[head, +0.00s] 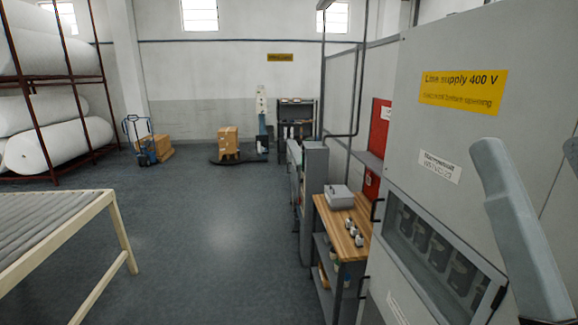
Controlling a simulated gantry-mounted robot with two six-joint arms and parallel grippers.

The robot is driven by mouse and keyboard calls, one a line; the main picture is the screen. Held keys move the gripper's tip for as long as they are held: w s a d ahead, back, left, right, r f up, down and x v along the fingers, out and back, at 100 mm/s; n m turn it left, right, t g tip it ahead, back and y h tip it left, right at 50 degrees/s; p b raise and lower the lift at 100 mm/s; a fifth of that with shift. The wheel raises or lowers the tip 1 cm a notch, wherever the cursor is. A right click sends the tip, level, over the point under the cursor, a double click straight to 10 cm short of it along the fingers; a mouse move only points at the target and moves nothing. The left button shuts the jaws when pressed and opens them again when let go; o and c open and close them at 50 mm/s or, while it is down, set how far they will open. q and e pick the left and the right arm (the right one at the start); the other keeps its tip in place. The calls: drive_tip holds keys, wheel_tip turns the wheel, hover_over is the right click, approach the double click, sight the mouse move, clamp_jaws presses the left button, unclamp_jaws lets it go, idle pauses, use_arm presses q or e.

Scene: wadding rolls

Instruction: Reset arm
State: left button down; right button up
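A pale blue-grey arm link, which looks like part of my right arm, rises at the right edge of the head view in front of a grey cabinet (480,130). Its gripper does not show. My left arm and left gripper are also out of view. No object is seen held. Whether either gripper is open or shut is hidden.
The cabinet with a yellow label (463,91) stands close on the right. A wooden-topped bench (335,218) holds a grey box (339,196) and small parts. A cream-framed roller table (112,225) is at left. White rolls (50,145) fill a rack. The middle floor (215,240) is clear.

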use_arm(q)
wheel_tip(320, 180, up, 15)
drive_tip(key=p, duration=1.1)
drive_tip(key=shift+p, duration=0.3)
use_arm(e)
wheel_tip(320, 180, up, 15)
drive_tip(key=shift+y, duration=0.3)
